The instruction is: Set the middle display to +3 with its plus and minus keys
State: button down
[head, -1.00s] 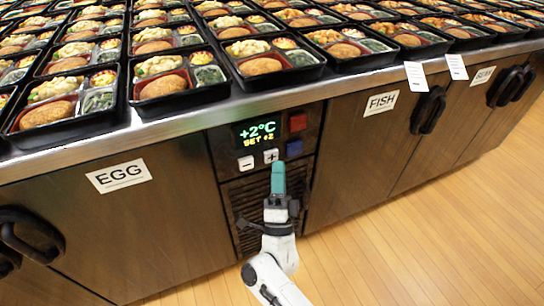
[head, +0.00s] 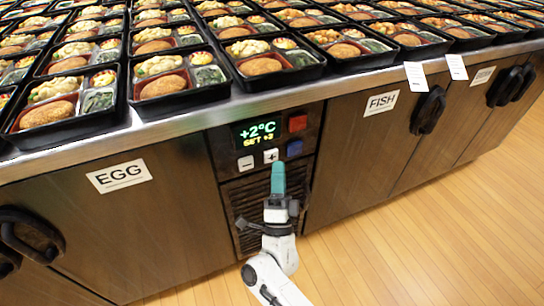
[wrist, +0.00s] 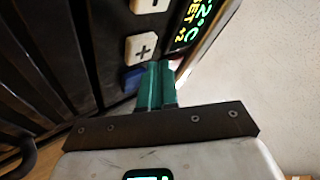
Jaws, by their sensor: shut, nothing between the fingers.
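The display (head: 258,131) on the counter front shows +2°C, with a smaller set line below that looks like SET +3 in the head view. It also shows slanted in the wrist view (wrist: 193,28), where the small set digit is hard to read. The plus key (head: 271,156) is white, below the display, and also shows in the wrist view (wrist: 142,48). The minus key (head: 246,163) is to its left. My gripper (head: 278,166) is shut and empty, its teal fingertips just below the plus key; in the wrist view the tips (wrist: 157,68) are close to it. I cannot tell whether they touch.
A red button (head: 298,123) and a blue button (head: 294,148) sit right of the display. A vent grille (head: 252,194) lies below the keys. Bento trays (head: 177,108) fill the counter top. Labelled doors with black handles flank the panel. The wooden floor is clear at right.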

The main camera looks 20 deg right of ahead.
jog(key=shift+w, duration=0.1)
dwell(0.3)
jog(key=shift+w+b, duration=0.35)
jog(key=shift+b, duration=0.05)
jog(key=shift+w+b, duration=0.3)
jog(key=shift+w, duration=0.1)
dwell(0.6)
jog(key=shift+s, duration=0.1)
dwell(0.3)
jog(key=shift+s+p, duration=0.35)
jog(key=shift+s, duration=0.4)
jog(key=shift+s+p, duration=0.95)
jog(key=shift+s, duration=1.6)
jog(key=shift+w, duration=0.1)
